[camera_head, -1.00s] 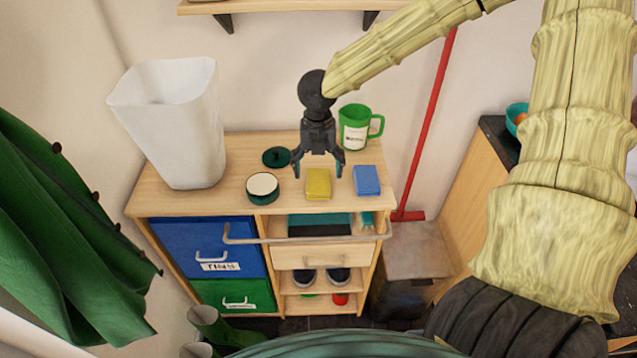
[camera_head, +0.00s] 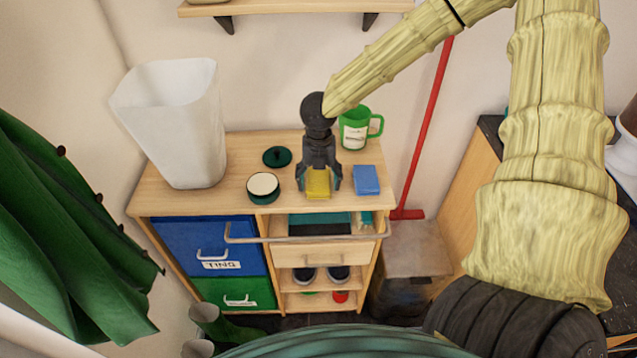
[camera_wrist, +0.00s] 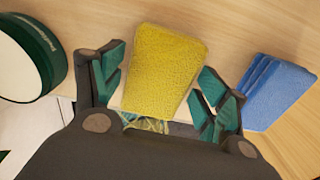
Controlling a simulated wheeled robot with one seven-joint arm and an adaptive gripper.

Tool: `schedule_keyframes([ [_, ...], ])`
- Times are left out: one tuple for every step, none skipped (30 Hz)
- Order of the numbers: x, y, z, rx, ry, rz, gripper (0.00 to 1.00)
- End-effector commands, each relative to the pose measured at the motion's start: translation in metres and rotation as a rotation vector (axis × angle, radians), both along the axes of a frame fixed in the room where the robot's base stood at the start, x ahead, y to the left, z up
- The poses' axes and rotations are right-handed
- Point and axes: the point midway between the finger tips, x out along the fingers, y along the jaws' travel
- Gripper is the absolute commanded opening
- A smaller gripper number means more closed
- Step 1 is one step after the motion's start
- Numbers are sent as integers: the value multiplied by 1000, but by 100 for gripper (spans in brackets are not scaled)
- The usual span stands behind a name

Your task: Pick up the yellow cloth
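The yellow cloth (camera_head: 318,185) is a small folded block lying on the wooden cabinet top. It also shows in the wrist view (camera_wrist: 163,70), between my two fingers. My gripper (camera_head: 319,188) points down over the cloth with its fingers spread on the left and right of it. In the wrist view my gripper (camera_wrist: 160,88) is open, with visible gaps between the teal finger pads and the cloth's sides. The pads do not appear to press on it.
A blue cloth (camera_head: 366,180) lies close to the right finger. A round green tin (camera_head: 263,187) stands close on the left, with a dark green lid (camera_head: 277,157) behind. A green mug (camera_head: 355,128) stands behind my gripper. A white bin (camera_head: 172,125) stands at the left.

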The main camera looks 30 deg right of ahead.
Motion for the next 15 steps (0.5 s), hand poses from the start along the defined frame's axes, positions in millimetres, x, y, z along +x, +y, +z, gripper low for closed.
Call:
schedule_keyframes([
  [0, 0, 0, 0, 0, 0, 58],
  [0, 0, 0, 0, 0, 0, 52],
  [0, 0, 0, 0, 0, 0, 45],
  [0, 0, 0, 0, 0, 0, 39],
  [0, 0, 0, 0, 0, 0, 38],
  [0, 0, 0, 0, 0, 0, 38],
  [0, 0, 0, 0, 0, 0, 38],
  [0, 0, 0, 0, 0, 0, 37],
  [0, 0, 0, 0, 0, 0, 37],
  [0, 0, 0, 0, 0, 0, 37],
  [0, 0, 0, 0, 0, 0, 37],
  [0, 0, 0, 0, 0, 0, 37],
  [0, 0, 0, 0, 0, 0, 37],
  [0, 0, 1, 0, 0, 0, 37],
  [0, 0, 1, 0, 0, 0, 37],
])
